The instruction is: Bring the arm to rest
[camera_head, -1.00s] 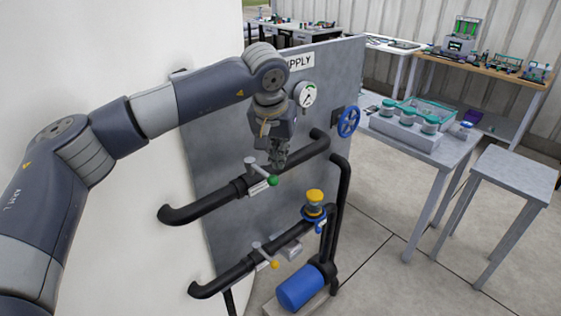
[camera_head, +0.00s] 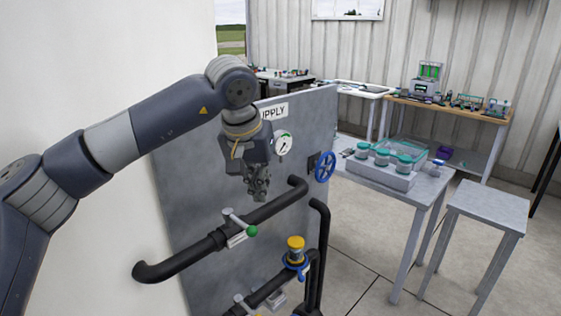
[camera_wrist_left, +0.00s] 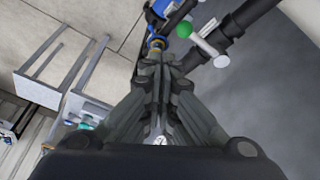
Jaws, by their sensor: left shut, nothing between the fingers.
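My left arm (camera_head: 135,130) reaches in from the left in the head view. Its gripper (camera_head: 262,196) points down in front of the grey supply panel (camera_head: 185,195), above the upper black pipe. The fingers are shut and empty; the left wrist view also shows the closed gripper (camera_wrist_left: 160,65). The upper valve lever with a green knob (camera_head: 251,230) is just below the gripper and looks apart from it. My right gripper is not in view.
A gauge (camera_head: 284,144) and a blue handwheel (camera_head: 325,167) are on the panel. A yellow-capped valve (camera_head: 296,244) stands on the lower pipe. A table with teal-lidded jars (camera_head: 382,157) and a bare stool (camera_head: 487,207) stand right. Open floor lies between panel and table.

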